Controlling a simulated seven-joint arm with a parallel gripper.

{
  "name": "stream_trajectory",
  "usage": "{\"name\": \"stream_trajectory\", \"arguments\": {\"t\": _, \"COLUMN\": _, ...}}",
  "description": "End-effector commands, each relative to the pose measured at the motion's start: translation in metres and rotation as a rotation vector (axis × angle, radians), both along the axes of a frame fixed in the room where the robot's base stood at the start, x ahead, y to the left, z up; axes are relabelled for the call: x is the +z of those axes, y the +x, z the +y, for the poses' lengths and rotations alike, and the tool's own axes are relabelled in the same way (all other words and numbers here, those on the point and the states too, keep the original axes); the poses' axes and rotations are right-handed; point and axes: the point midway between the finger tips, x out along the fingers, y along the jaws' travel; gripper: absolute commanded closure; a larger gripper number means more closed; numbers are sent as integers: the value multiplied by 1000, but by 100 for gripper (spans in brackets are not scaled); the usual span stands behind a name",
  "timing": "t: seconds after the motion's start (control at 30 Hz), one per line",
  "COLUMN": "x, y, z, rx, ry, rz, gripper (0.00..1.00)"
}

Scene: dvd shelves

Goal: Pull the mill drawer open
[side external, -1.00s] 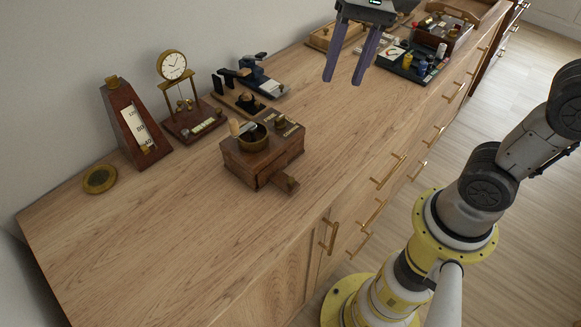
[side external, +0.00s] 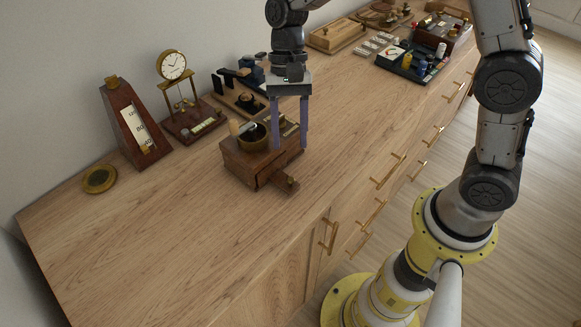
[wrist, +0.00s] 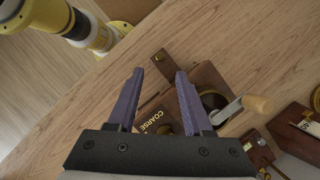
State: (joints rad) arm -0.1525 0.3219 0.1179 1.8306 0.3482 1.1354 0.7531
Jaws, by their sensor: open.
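The mill (side external: 244,166) is a brown wooden box on the cabinet top, with a brass bowl and a crank with a wooden knob. Its drawer (side external: 284,182) sticks partway out of the front, toward the lower right. My gripper (side external: 290,147) is open and points down, its purple fingers overlapping the mill's right side in the side view. In the wrist view the drawer's front and small knob (wrist: 159,57) show between and beyond the fingertips (wrist: 160,74). The mill body (wrist: 207,78) is partly hidden behind the right finger. I see no contact; the height above the mill is unclear.
A metronome (side external: 136,126), a brass clock (side external: 180,95) and a telegraph-like device (side external: 240,98) stand behind the mill. A brass disc (side external: 99,179) lies at left. Trays and boxes (side external: 412,62) sit farther back. The cabinet top in front of the drawer is clear to its edge.

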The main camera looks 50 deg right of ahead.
Motion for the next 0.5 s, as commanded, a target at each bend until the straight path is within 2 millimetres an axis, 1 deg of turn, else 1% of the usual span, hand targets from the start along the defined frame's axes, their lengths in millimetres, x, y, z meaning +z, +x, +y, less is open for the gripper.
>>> {"name": "stream_trajectory", "arguments": {"t": 0.03, "x": -10, "y": -4, "z": 3, "rx": 2, "ry": 1, "rz": 5, "gripper": 50}}
{"name": "stream_trajectory", "arguments": {"t": 0.2, "x": -39, "y": -12, "z": 12, "rx": 2, "ry": 0, "rz": 5, "gripper": 50}}
{"name": "stream_trajectory", "arguments": {"t": 0.4, "x": -63, "y": -19, "z": 19, "rx": 2, "ry": 0, "rz": 2, "gripper": 50}}
{"name": "stream_trajectory", "arguments": {"t": 0.5, "x": -69, "y": -20, "z": 21, "rx": 0, "ry": 1, "rz": 1, "gripper": 50}}
